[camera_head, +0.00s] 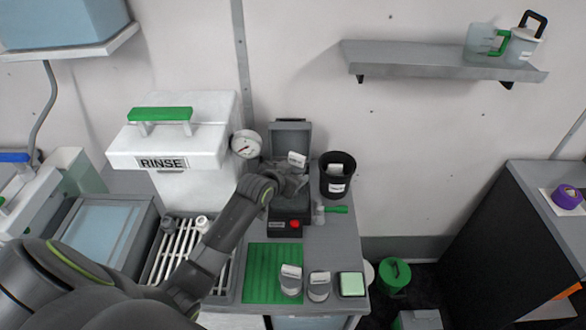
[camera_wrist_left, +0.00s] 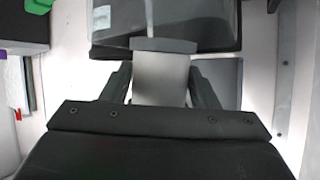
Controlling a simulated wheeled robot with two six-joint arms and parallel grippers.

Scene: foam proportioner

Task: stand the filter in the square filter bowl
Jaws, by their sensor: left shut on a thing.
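My left gripper (camera_head: 290,182) is over the dark machine with the red button, (camera_head: 294,224) at the back of the bench. In the wrist view the fingers (camera_wrist_left: 160,90) are shut on a pale grey flat-sided piece with a darker grey top edge, likely the filter (camera_wrist_left: 160,77). In the head view a white labelled piece (camera_head: 297,159) shows just above the gripper. The machine's grey lid (camera_head: 290,137) stands open behind it. I cannot make out the square filter bowl for certain, as the gripper covers the machine's middle. My right gripper is not in view.
A black bin (camera_head: 338,187) with a white labelled thing inside stands right of the machine. A round gauge (camera_head: 246,144) and the white rinse box (camera_head: 175,150) are to the left. White-topped jars (camera_head: 291,281) stand on and beside a green mat (camera_head: 268,262) in front.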

